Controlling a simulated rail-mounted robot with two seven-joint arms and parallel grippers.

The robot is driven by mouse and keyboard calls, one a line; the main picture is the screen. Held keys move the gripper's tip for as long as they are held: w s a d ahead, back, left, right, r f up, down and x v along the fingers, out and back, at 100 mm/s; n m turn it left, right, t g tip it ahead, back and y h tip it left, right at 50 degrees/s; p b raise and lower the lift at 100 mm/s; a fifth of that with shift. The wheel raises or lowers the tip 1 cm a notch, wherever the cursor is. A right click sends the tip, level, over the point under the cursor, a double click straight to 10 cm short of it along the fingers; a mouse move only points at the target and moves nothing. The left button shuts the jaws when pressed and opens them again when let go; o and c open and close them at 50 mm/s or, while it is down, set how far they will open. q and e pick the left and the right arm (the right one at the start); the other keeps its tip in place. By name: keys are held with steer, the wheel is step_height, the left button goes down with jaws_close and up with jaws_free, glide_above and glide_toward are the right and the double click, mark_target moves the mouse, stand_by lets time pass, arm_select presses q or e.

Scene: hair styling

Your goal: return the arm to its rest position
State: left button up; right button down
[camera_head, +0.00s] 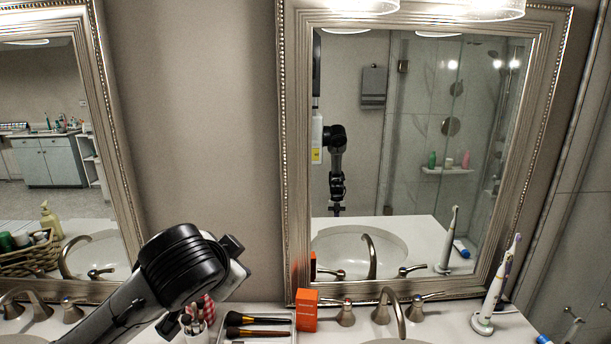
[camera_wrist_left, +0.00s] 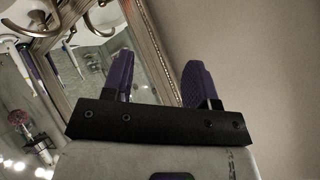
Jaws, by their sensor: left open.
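My left arm (camera_head: 115,308) rises from the lower left in the head view and ends in a thick black wrist joint (camera_head: 185,265) over the counter, in front of the wall between the two mirrors. Its gripper is mostly hidden behind that joint. In the left wrist view my left gripper (camera_wrist_left: 158,72) has its two purple-padded fingers spread apart with nothing between them. The wall and a mirror frame (camera_wrist_left: 152,48) lie beyond the fingers. My right gripper is in neither view.
Below the wrist stand a cup of brushes (camera_head: 196,326), a tray with makeup brushes (camera_head: 282,325) and an orange box (camera_head: 306,310). A faucet (camera_head: 388,310) and electric toothbrush (camera_head: 492,295) stand to the right. The large mirror (camera_head: 283,150) is behind. The space above the counter's middle is free.

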arm_select(q)
steer(key=s+r+t+h+p, duration=0.1)
steer(key=s+r+t+h, duration=0.1)
steer(key=s+t, duration=0.35)
steer(key=s+a+f+n+g+p, duration=0.1)
steer(key=s+a+f+n+g, duration=0.1)
steer(key=s+f, duration=0.5)
steer(key=s+a+f+n+g+y+p, duration=0.1)
steer(key=s+a+f+g, duration=0.3)
steer(key=s+f, duration=0.4)
steer(key=s+a+f+n+g+y+p, duration=0.1)
steer(key=s+f, duration=0.6)
steer(key=f, duration=1.1)
steer(key=shift+s+a+f+n+g+p, duration=0.25)
steer(key=shift+a+n+g, duration=0.25)
steer(key=shift+n, duration=0.15)
steer(key=shift+s+a+f+n+g+p, duration=0.2)
steer(key=shift+a+n+g, duration=0.25)
steer(key=shift+n, duration=0.2)
steer(key=s+f+g, duration=0.3)
steer(key=s+f, duration=0.3)
steer(key=s, duration=0.3)
steer(key=shift+s+d+p, duration=0.3)
steer(key=shift+s+p, duration=0.05)
